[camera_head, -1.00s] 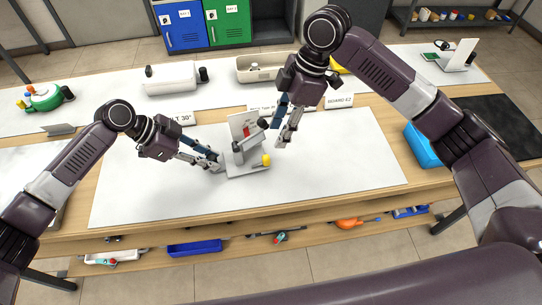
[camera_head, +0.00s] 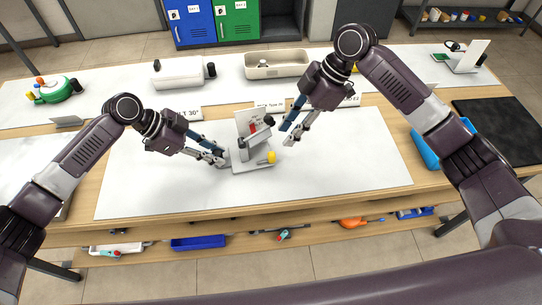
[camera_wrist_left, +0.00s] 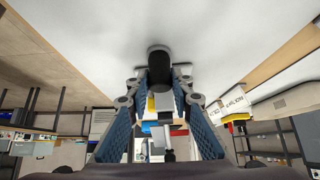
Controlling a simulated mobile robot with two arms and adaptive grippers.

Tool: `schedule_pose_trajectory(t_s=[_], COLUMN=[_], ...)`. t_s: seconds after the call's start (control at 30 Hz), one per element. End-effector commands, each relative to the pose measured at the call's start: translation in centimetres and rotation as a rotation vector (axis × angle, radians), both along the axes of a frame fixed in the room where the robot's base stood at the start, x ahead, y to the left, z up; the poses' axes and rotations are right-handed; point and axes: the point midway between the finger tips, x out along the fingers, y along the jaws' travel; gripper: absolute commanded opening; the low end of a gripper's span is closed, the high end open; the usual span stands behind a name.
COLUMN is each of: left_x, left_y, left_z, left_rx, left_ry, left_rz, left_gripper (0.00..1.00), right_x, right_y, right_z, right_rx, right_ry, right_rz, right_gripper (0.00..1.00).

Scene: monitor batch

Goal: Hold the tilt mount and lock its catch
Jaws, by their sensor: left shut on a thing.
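The grey tilt mount (camera_head: 256,143) stands on its flat base plate (camera_head: 252,168) in the middle of the white mat. It has an upright plate, a tilted arm with a black and red end, and a yellow knob (camera_head: 271,157) at the right. My left gripper (camera_head: 223,158) is shut on the mount at the left side of its base. In the left wrist view, its blue-padded fingers (camera_wrist_left: 163,85) close around a dark part; the exact grip is hard to see. My right gripper (camera_head: 286,136) is open and empty, just right of the mount and apart from it.
Label cards (camera_head: 186,113) stand behind the mount. A white case (camera_head: 178,73) and a beige tray (camera_head: 276,65) lie farther back. A blue bin (camera_head: 425,150) and a black mat (camera_head: 490,130) are at the right. The white mat (camera_head: 350,165) is clear in front and at right.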

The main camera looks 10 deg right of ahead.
Motion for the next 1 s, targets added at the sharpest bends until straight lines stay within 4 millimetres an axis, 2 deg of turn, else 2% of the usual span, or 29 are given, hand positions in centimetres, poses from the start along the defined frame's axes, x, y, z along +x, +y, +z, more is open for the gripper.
schedule_pose_trajectory(t_s=[0.07, 0.27, 0.7, 1.0], left_x=[0.0, 0.0, 0.0, 0.0], left_y=[0.0, -0.1, -0.1, -0.1], left_z=[0.1, 0.1, 0.1, 0.1], left_rx=[-0.001, -0.002, -0.002, -0.002], left_ry=[-0.001, -0.001, -0.001, -0.001], left_rz=[0.001, -0.001, -0.001, -0.001], left_gripper=[0.00, 0.00, 0.00, 0.00], right_x=[-0.1, 0.0, -0.4, -0.4], right_y=[-0.3, -0.2, 2.7, 3.4], right_z=[-1.2, -2.4, -6.6, -7.8], right_rx=[0.059, 0.125, 0.123, 0.123], right_ry=[0.018, 0.020, 0.022, 0.019], right_rz=[-0.003, 0.000, 0.002, 0.000], right_gripper=[0.28, 0.28, 0.28, 0.28])
